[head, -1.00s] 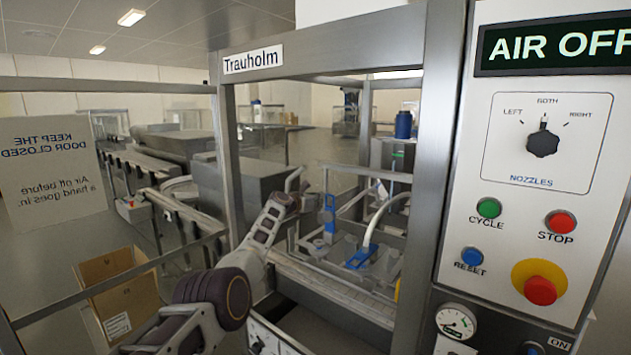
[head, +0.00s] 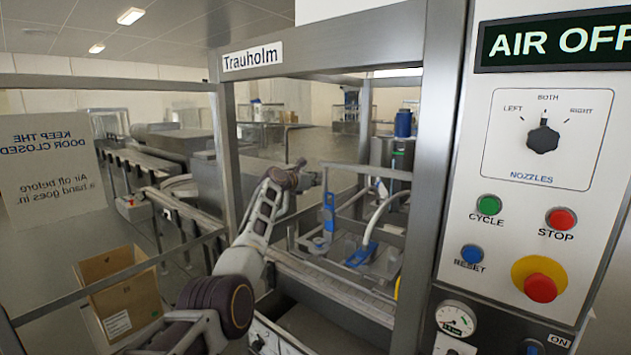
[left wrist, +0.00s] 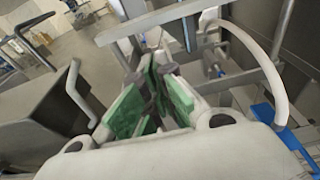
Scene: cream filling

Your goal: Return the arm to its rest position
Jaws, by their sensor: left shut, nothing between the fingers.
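My left arm comes in from the bottom of the head view and reaches through the open front of the machine frame (head: 228,170). My left gripper (head: 308,179) is at its far end, small and partly blurred, raised above the conveyor and left of the blue-handled nozzle parts (head: 329,215). In the left wrist view the gripper (left wrist: 158,72) has its green-padded fingers close together with nothing held between them. A curved white hose (left wrist: 265,60) is to the right of the fingers there. My right gripper is not seen.
The steel post (head: 435,150) and control panel (head: 545,200) stand close on the right; its display reads AIR OFF. A door with a notice (head: 50,168) is at the left. An open cardboard box (head: 122,305) is below it. A rail (head: 370,170) crosses inside the machine.

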